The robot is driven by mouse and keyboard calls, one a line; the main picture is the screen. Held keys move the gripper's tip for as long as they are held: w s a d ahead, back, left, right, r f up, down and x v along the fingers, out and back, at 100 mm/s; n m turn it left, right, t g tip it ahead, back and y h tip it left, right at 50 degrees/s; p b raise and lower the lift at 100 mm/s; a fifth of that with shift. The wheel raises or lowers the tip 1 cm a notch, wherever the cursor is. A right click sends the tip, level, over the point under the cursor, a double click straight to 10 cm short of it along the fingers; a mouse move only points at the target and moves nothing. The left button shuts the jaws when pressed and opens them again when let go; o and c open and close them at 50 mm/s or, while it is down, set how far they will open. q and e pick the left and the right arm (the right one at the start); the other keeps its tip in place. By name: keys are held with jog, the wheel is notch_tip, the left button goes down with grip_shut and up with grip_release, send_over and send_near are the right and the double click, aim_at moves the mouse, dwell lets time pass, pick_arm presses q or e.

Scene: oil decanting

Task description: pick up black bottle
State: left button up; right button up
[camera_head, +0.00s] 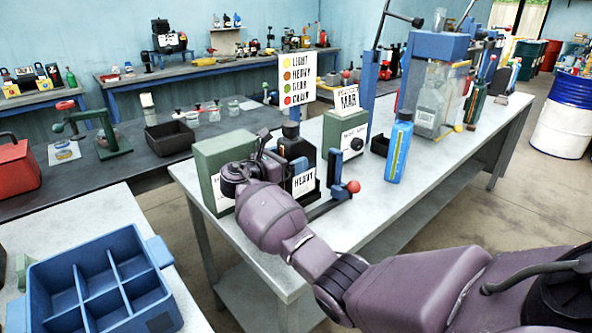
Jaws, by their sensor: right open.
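The black bottle (297,148) stands upright on the near end of the light-topped workbench, in a dark holder with a white HEAVY label (303,182). My right arm reaches in from the lower right, and its right gripper (268,151) is at the left side of the bottle, very close to it. The gripper is open. Its fingers are dark and partly merge with the bottle, so I cannot tell whether they touch it. The lower left of the bottle is hidden by my wrist. My left gripper is not in view.
A green box (222,150) stands just left of the bottle; another (339,140) stands behind right. A lever with a red knob (353,187) is close on the right. A blue bottle (398,150) stands farther right. A blue divided crate (160,252) is lower left.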

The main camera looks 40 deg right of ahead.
jog(key=shift+d, duration=0.6)
grip_shut()
jog(key=shift+w+r, duration=0.1)
jog(key=shift+r, duration=0.1)
